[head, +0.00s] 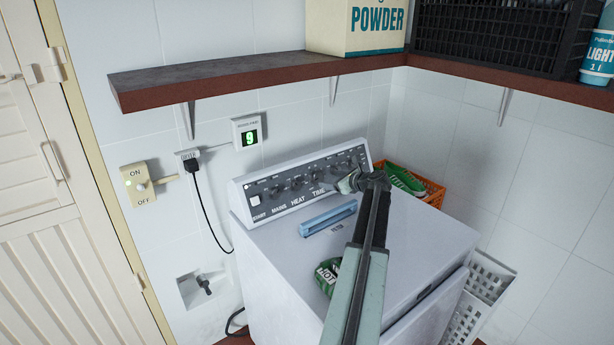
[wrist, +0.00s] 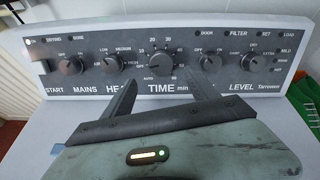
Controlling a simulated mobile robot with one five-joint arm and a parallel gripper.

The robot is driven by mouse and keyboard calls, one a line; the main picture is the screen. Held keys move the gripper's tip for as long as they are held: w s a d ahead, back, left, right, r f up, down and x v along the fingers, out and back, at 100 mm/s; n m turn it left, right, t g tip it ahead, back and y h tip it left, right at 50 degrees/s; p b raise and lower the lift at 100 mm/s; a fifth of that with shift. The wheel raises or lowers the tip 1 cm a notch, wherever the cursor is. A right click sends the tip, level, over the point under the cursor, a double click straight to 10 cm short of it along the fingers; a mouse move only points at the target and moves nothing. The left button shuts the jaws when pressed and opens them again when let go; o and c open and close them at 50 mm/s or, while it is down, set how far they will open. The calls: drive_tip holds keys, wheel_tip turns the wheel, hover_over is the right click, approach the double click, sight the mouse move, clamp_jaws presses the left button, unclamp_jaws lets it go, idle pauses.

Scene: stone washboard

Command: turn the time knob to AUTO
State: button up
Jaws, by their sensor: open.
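The TIME knob (wrist: 160,63) is a round dark dial in the middle of the dark control panel in the wrist view. Minute numbers ring it, with AUTO (wrist: 151,78) at its lower left. I cannot tell clearly where its pointer stands. In the head view the TIME knob (head: 318,177) sits on the machine's raised panel, left of my gripper. My gripper (wrist: 160,80) is open and empty, one finger on each side below the knob in the wrist view. I cannot tell whether a finger touches it. In the head view my gripper (head: 352,182) is in front of the panel.
The MAINS knob (wrist: 71,64), HEAT knob (wrist: 112,64) and LEVEL knob (wrist: 253,63) share the panel. A blue bar-like handle (head: 328,218) lies on the machine's top (head: 285,255). A shelf (head: 240,78) hangs above. An orange basket (head: 432,190) stands behind at right.

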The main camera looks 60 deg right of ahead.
sight(319, 178)
drive_tip(key=b+x, duration=0.1)
drive_tip(key=x, duration=0.2)
drive_tip(key=b+x, duration=0.2)
drive_tip(key=x, duration=0.2)
drive_tip(key=shift+w+d+f, duration=0.15)
drive_tip(key=shift+d, duration=0.15)
drive_tip(key=shift+w, duration=0.35)
drive_tip(key=c, duration=1.4)
drive_tip(key=shift+o, duration=0.2)
drive_tip(key=n, duration=0.3)
drive_tip(key=shift+n, duration=2.4)
